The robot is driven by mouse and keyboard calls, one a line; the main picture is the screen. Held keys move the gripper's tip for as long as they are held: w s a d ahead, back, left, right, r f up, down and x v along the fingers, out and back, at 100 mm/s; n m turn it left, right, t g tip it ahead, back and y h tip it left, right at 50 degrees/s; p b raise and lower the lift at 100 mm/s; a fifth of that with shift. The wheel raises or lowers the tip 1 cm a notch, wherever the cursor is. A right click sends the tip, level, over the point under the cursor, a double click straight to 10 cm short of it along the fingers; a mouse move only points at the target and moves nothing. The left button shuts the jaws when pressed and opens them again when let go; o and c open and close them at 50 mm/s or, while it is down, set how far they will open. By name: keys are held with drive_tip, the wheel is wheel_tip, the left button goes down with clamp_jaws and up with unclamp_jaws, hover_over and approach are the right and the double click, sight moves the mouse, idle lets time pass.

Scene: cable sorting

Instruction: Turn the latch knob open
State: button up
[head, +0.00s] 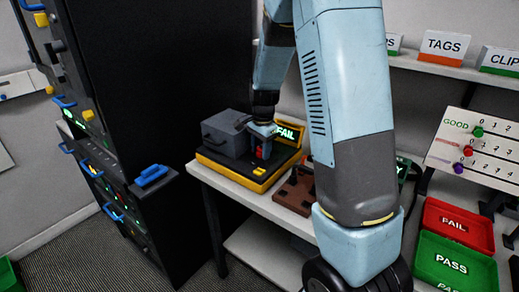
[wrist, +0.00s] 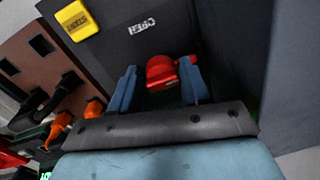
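The red latch knob (wrist: 165,72) sits on a dark panel that bears an OPEN label (wrist: 142,26), upside down in the wrist view. My gripper (wrist: 160,88) has its two blue fingers spread on either side of the knob. A small gap shows between the left finger and the knob; the right finger is close to it or touching. In the head view my gripper (head: 263,135) points down at the black and yellow tester (head: 235,172), where a bit of red shows. The tester's screen (head: 289,133) reads FAIL. A grey box stands on its left side.
A yellow button (wrist: 76,20) is on the panel beside the label. A brown fixture (head: 296,190) stands right of the tester on the bench. The red FAIL tray (head: 458,226) and green PASS tray (head: 455,263) are at the right. A tall black rack (head: 150,90) stands left.

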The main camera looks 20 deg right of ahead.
drive_tip(key=c, duration=0.6)
drive_tip(key=shift+a, duration=0.25)
drive_tip(key=shift+c, duration=0.3)
drive_tip(key=shift+d, duration=0.2)
drive_tip(key=shift+d+n, duration=0.15)
drive_tip(key=shift+n, duration=0.85)
drive_tip(key=n, duration=0.6)
drive_tip(key=shift+d, duration=0.15)
drive_tip(key=n, duration=0.5)
drive_tip(key=shift+d+n+g, duration=0.1)
drive_tip(key=shift+n+g, duration=0.2)
drive_tip(key=shift+n, duration=2.1)
drive_tip(key=shift+w, duration=0.1)
